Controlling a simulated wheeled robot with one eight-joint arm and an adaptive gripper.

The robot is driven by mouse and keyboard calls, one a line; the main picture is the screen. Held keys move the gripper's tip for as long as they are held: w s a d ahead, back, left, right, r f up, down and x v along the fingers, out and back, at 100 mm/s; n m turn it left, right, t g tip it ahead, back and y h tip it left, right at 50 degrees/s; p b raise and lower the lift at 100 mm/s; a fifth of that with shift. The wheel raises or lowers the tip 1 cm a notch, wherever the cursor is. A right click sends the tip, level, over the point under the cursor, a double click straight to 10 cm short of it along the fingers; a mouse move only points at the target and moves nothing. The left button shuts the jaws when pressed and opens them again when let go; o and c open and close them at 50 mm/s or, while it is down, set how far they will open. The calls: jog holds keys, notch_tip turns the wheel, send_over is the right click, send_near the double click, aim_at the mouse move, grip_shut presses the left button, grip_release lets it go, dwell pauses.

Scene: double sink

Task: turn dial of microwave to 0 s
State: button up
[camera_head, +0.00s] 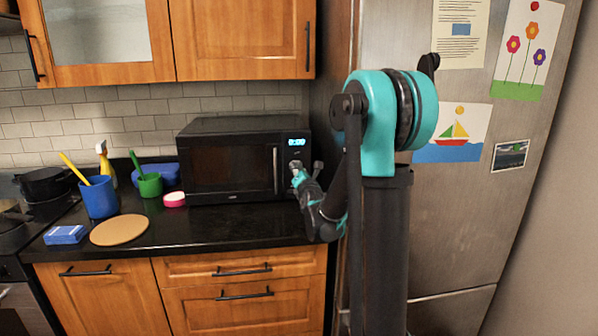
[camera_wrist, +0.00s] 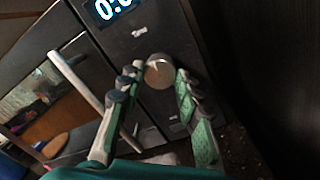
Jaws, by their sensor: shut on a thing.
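The black microwave (camera_head: 228,168) stands on the counter against the tiled wall, with its door closed. Its lit blue display (camera_head: 296,142) is small in the head view; the wrist view shows part of the display (camera_wrist: 112,8) with "0:0", the rest cut off. The round silver dial (camera_wrist: 159,71) is on the panel below the display, to the right of the door handle (camera_wrist: 76,80). My gripper (camera_wrist: 161,76) is shut on the dial, one finger on each side. In the head view my gripper (camera_head: 299,174) is at the microwave's right front, where it hides the dial.
A blue cup (camera_head: 99,198), a green cup (camera_head: 150,186), a pink-and-white sponge (camera_head: 174,199) and a round board (camera_head: 119,230) sit left on the counter. The fridge (camera_head: 455,200) stands close on the right. The counter before the microwave is clear.

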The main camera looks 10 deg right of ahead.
dwell(0.3)
jog(key=o, duration=1.2)
jog(key=shift+c, duration=0.2)
jog(key=s, duration=1.2)
jog(key=shift+d+f, duration=0.2)
jog(key=shift+f, duration=0.1)
